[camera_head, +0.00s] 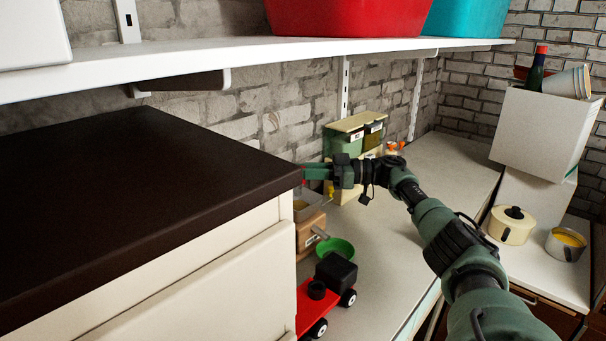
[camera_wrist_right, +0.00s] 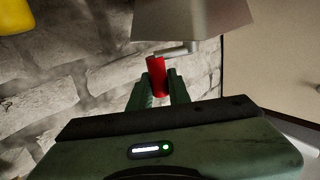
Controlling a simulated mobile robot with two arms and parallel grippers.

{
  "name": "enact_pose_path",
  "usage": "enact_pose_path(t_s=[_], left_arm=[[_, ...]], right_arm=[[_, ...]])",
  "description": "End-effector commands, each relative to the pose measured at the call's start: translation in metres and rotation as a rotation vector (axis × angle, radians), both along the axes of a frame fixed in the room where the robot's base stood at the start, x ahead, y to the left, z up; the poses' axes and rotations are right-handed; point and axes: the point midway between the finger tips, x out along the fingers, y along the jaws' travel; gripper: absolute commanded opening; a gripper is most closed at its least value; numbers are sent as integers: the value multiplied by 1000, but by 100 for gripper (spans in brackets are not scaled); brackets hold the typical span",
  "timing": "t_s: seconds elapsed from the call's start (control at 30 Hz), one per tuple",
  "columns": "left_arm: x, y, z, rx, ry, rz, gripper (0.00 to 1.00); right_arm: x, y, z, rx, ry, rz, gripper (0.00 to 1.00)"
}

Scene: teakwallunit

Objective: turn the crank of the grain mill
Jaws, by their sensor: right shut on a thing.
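The grain mill (camera_head: 311,238) stands on the counter, partly hidden behind the dark-topped cabinet at left. Its wooden lower body and pale upper part show in the head view. My right gripper (camera_head: 317,172) reaches in from the right, above the mill. In the right wrist view, the right gripper (camera_wrist_right: 160,90) is shut on the red handle (camera_wrist_right: 156,76) of the crank. A grey crank arm (camera_wrist_right: 176,51) runs from the handle toward a grey tapered part of the mill (camera_wrist_right: 190,20). My left gripper is not in view.
A dark-topped cabinet (camera_head: 140,200) stands close at left. A green bowl (camera_head: 335,249) and a red toy truck (camera_head: 318,305) are near the mill. Green-and-cream boxes (camera_head: 352,140) stand behind the gripper. A white shelf (camera_head: 250,52) runs overhead. The counter (camera_head: 440,165) is clear toward the right.

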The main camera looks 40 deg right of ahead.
Motion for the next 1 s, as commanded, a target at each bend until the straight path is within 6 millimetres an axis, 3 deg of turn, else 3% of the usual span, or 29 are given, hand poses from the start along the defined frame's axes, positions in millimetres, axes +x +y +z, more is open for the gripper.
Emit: enact_pose_path(t_s=[0.37,0.4,0.43,0.47,0.77,1.0], left_arm=[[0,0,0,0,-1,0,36],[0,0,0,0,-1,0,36],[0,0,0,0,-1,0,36],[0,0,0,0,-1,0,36],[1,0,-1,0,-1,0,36],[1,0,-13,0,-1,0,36]], right_arm=[[0,1,1,1,-1,2,0],[0,1,1,1,-1,2,29],[0,1,1,1,-1,2,37],[0,1,1,1,-1,2,40],[0,0,0,1,-1,2,40],[-21,-23,-3,0,0,-2,40]])
